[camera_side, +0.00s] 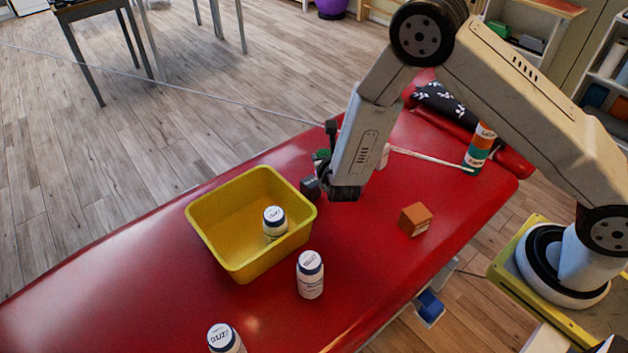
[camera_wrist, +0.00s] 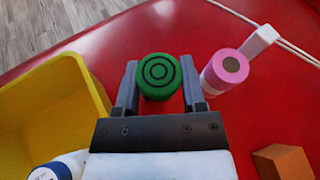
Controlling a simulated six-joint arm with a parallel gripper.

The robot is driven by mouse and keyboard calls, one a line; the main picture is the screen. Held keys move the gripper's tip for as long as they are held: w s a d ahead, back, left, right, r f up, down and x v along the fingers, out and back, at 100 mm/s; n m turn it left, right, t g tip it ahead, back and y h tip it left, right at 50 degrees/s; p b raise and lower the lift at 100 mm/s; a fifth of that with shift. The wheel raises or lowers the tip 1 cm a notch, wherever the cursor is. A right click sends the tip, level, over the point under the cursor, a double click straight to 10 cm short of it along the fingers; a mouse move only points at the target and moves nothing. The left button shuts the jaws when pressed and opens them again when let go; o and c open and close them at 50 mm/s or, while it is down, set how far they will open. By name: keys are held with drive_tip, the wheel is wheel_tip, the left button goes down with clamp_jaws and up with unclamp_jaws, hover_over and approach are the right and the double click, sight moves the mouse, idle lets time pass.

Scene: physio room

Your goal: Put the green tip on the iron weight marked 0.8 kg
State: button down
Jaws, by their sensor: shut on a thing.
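The green tip (camera_wrist: 158,76), a round cap with dark concentric rings, sits between the two fingers of my gripper (camera_wrist: 158,90) in the wrist view. My gripper is shut on it. In the side view my gripper (camera_side: 320,172) is over the red table just right of the yellow bin, and only a bit of green (camera_side: 321,155) shows behind it. A small dark piece (camera_side: 311,188) shows by the bin's right end; I cannot tell whether it is a weight or part of my gripper. No 0.8 kg mark is readable.
The yellow bin (camera_side: 212,239) holds a white-capped bottle (camera_side: 274,222). Two more bottles (camera_side: 310,275) (camera_side: 223,338) stand in front. An orange-brown box (camera_side: 416,219) lies at right. A pink-topped roll (camera_wrist: 222,74) stands right of my fingers. A striped can (camera_side: 479,148) stands farther back.

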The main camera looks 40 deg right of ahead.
hover_over(311, 182)
drive_tip(key=shift+s+d+f, duration=0.1)
drive_tip(key=shift+s+f, duration=0.05)
drive_tip(key=shift+f, duration=2.55)
drive_tip(key=shift+w+f, duration=0.25)
drive_tip(key=shift+f, duration=1.6)
drive_tip(key=shift+f, duration=0.15)
drive_tip(key=shift+c, duration=0.8)
unclamp_jaws()
drive_tip(key=shift+r, duration=0.2)
